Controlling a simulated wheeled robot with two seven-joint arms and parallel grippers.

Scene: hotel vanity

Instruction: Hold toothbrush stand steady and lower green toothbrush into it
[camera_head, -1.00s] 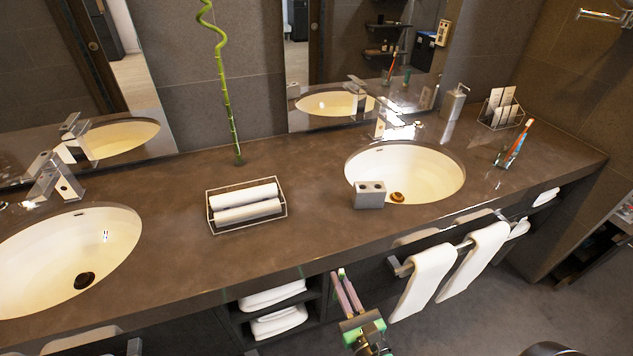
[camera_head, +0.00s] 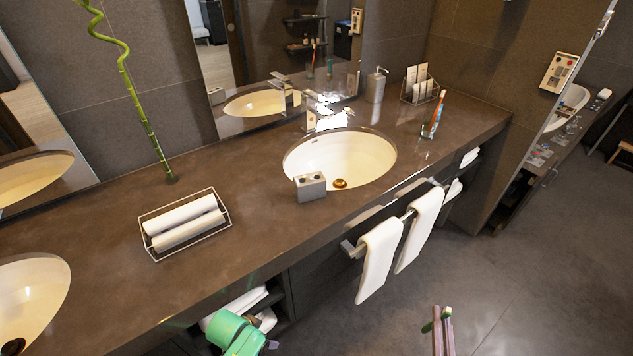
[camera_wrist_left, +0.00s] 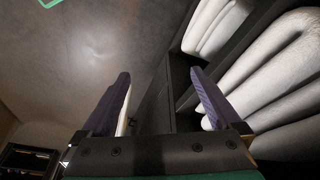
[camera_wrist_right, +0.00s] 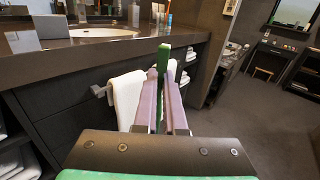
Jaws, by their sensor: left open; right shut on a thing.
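The toothbrush stand (camera_head: 310,187) is a small grey block with two holes in its top. It stands upright on the counter at the sink's front left rim, with no gripper touching it. My right gripper (camera_head: 441,320) is in front of the counter, below its top, shut on the green toothbrush (camera_wrist_right: 163,58). My left gripper (camera_wrist_left: 160,88) is open and empty, low beside the cabinet shelves. In the head view mainly its green arm shows.
A glass with an orange toothbrush (camera_head: 433,118) stands right of the sink (camera_head: 340,157). A wire basket of rolled towels (camera_head: 185,224) lies left of the stand. Towels (camera_head: 380,258) hang from a bar at the counter front. The counter around the stand is mostly clear.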

